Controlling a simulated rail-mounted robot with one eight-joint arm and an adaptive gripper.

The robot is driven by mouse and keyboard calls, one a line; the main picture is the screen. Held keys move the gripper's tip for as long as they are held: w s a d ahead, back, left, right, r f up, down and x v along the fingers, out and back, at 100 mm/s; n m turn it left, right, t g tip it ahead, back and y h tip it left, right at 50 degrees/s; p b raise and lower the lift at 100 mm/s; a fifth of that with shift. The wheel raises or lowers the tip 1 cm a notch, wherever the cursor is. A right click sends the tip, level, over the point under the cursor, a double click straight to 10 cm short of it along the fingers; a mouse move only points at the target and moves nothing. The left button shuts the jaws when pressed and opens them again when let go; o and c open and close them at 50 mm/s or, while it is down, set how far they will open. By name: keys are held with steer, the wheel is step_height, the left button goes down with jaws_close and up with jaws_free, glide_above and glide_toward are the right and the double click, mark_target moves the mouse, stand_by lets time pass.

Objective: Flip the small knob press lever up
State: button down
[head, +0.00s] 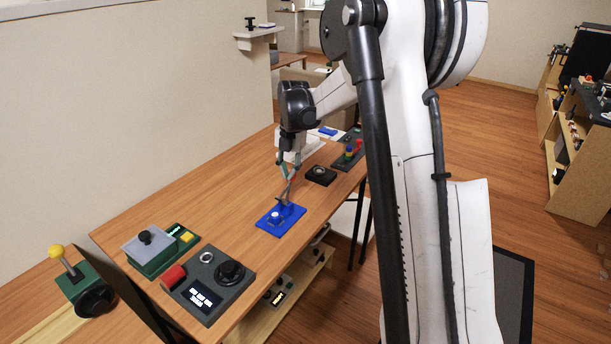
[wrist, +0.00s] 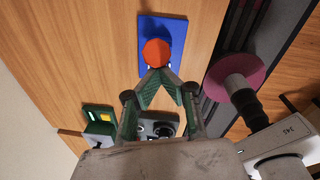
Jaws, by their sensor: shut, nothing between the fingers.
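A small blue panel (head: 290,213) lies on the wooden table under my gripper. It also shows in the wrist view (wrist: 150,27). In the wrist view an orange, many-sided knob (wrist: 157,52) stands over the panel, just beyond my fingertips. I take it for the knob of the small press lever; its arm is mostly hidden beneath it. My gripper (wrist: 160,74) is shut and empty, with its green-padded fingers meeting in a point at the near side of the knob. Whether they touch is unclear. In the head view my gripper (head: 289,184) reaches down to the panel from above.
Near the front of the table are a dark panel with a red knob and a black dial (head: 215,283) and a grey-green box (head: 150,250). A small black device (head: 320,175) lies behind the blue panel. Bare table lies to its left.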

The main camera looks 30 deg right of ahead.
steer(key=shift+w+d+f+b, duration=0.15)
steer(key=shift+w+d+b, duration=0.3)
steer(key=shift+d, duration=0.4)
steer(key=shift+w+d, duration=0.1)
steer(key=shift+d, duration=0.05)
steer(key=shift+s+a+r, duration=0.3)
steer(key=shift+s+r, duration=0.05)
steer(key=shift+s, duration=0.05)
step_height(320, 180, up, 11)
steer(key=s+p, duration=0.1)
steer(key=shift+d, duration=0.25)
stand_by(0.3)
